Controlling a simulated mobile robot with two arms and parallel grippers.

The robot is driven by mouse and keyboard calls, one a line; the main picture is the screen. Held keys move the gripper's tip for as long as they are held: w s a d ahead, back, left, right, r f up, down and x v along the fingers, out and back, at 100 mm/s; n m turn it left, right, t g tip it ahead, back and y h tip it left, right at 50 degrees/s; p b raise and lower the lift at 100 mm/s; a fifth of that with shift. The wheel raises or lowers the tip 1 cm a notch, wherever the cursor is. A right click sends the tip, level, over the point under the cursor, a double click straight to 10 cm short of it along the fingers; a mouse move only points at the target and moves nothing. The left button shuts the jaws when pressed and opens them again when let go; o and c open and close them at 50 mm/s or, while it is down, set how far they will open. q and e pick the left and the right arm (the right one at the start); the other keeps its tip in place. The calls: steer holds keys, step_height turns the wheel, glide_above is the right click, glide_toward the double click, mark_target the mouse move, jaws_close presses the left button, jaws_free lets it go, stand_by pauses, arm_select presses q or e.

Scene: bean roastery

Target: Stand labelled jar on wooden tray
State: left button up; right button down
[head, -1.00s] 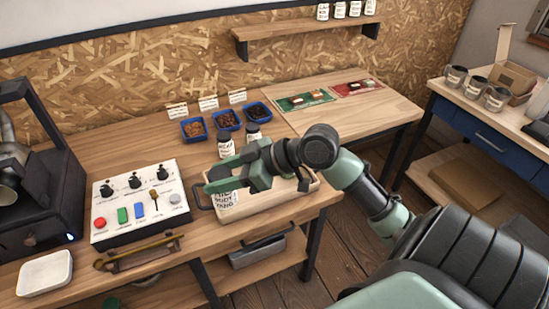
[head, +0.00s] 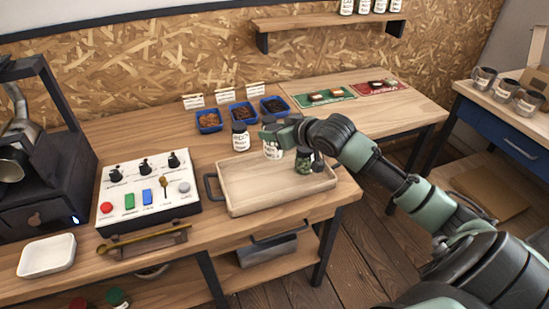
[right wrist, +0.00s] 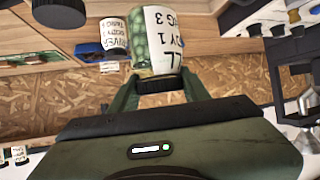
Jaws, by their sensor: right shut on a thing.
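My right gripper (head: 277,133) is shut on the labelled jar (head: 272,151), which has a white label and hangs upright at the wooden tray's back side. In the right wrist view this jar (right wrist: 160,45) appears upside down, with green beans, label text and a dark lid. The wooden tray (head: 250,206) lies on the bench with dark handles. I cannot tell whether the held jar touches it. A dark-lidded jar of green beans (head: 303,163) stands at the tray's right part, partly hidden by my arm. My left gripper is not in view.
Another labelled jar (head: 241,137) stands behind the tray; a further jar (right wrist: 113,38) shows in the wrist view. Blue bean trays (head: 209,121) are behind. The control panel (head: 149,187) is left. The tray's left and front are bare.

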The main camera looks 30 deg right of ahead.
mark_target(275, 157)
step_height(275, 157, down, 9)
steer(key=shift+f, duration=0.2)
stand_by(0.4)
steer(key=c, duration=0.7)
jaws_free()
steer(key=shift+f, duration=0.1)
steer(key=v, duration=1.2)
